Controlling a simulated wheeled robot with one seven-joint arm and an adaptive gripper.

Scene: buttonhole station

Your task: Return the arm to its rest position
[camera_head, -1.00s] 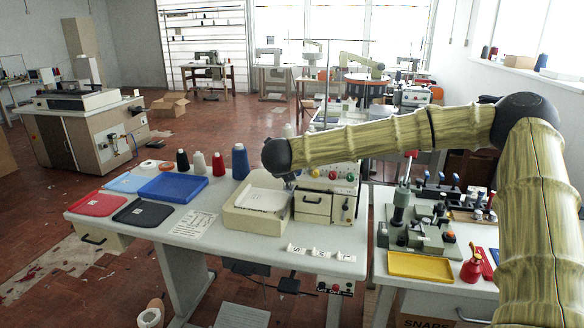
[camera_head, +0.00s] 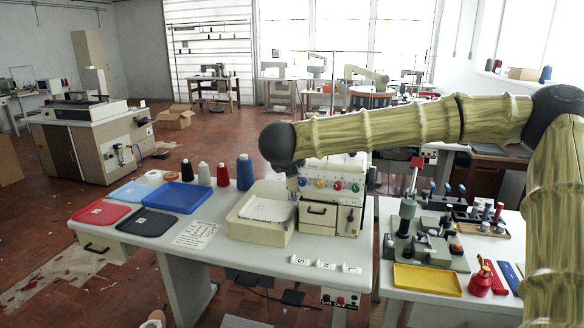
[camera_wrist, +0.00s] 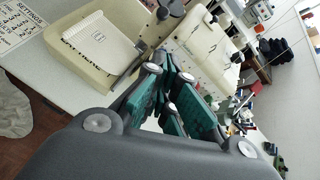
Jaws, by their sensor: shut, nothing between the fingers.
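My gripper (camera_wrist: 178,108) shows in the wrist view with its green-padded fingers shut and nothing held between them. It hangs over the table beside the cream tray (camera_wrist: 82,50) and the cream buttonhole machine (camera_wrist: 205,42). In the head view my arm reaches across from the right to a dark joint above the machine (camera_head: 345,178). That joint hides most of the gripper there.
A red tray (camera_head: 85,216), black tray (camera_head: 135,232) and blue tray (camera_head: 192,203) lie at the table's left, with thread cones (camera_head: 244,172) behind. On the right table are a green press (camera_head: 405,225), a yellow tray (camera_head: 427,286) and a red bottle (camera_head: 480,280).

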